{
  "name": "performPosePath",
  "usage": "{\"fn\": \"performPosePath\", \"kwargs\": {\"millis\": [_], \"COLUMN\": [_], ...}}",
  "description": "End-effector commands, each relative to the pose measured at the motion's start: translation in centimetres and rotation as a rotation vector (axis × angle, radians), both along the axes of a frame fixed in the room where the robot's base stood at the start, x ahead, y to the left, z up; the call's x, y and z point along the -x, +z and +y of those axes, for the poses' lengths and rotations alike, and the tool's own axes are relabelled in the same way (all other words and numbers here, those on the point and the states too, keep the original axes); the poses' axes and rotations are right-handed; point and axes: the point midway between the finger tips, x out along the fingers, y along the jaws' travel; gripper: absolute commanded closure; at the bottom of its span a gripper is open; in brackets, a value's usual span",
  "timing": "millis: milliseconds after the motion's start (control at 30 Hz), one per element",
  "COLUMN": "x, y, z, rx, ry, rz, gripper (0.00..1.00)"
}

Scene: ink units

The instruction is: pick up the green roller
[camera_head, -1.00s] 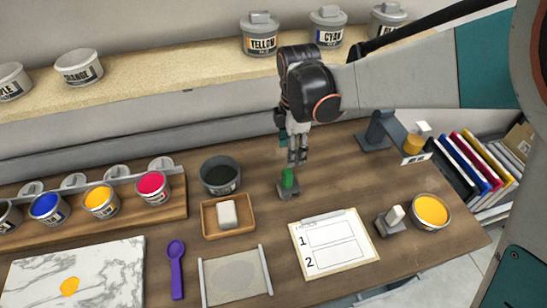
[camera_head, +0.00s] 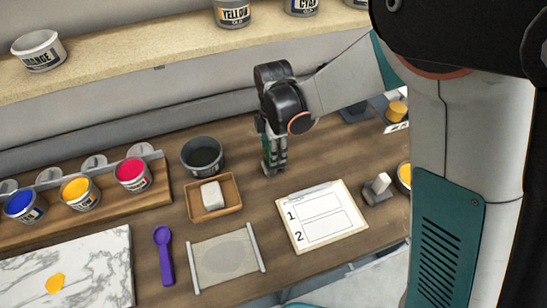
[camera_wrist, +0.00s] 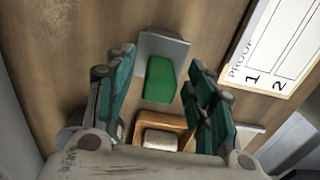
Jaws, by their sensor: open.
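The green roller (camera_wrist: 160,79) shows in the wrist view as a green block on a grey holder (camera_wrist: 162,44). It lies between the two green-and-grey fingers of my gripper (camera_wrist: 162,62), which are apart with a gap on each side of it. In the head view my gripper (camera_head: 273,163) points down at the table between the dark pot and the clipboard. The roller is hidden or too small to make out there, behind the fingers. I cannot tell the exact height of the fingertips over it.
A wooden tray (camera_head: 233,206) with a white block and a dark pot (camera_head: 202,155) stand left of my gripper. The clipboard (camera_head: 322,215) lies in front to the right, with a small grey stand (camera_head: 378,190) beyond it. Ink cups line the left.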

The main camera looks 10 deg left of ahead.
Motion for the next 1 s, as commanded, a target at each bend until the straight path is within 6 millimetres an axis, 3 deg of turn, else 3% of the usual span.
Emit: {"fn": "performPosePath", "kwargs": {"millis": [133,367,767,1000], "x": [0.0,0.0,0.0,0.0], "y": [0.1,0.1,0.5,3.1], "z": [0.0,0.0,0.0,0.0], "rx": [0.000,0.000,0.000,0.000], "ry": [0.000,0.000,0.000,0.000], "rz": [0.000,0.000,0.000,0.000], "gripper": [0.50,0.98,0.97,0.97]}}
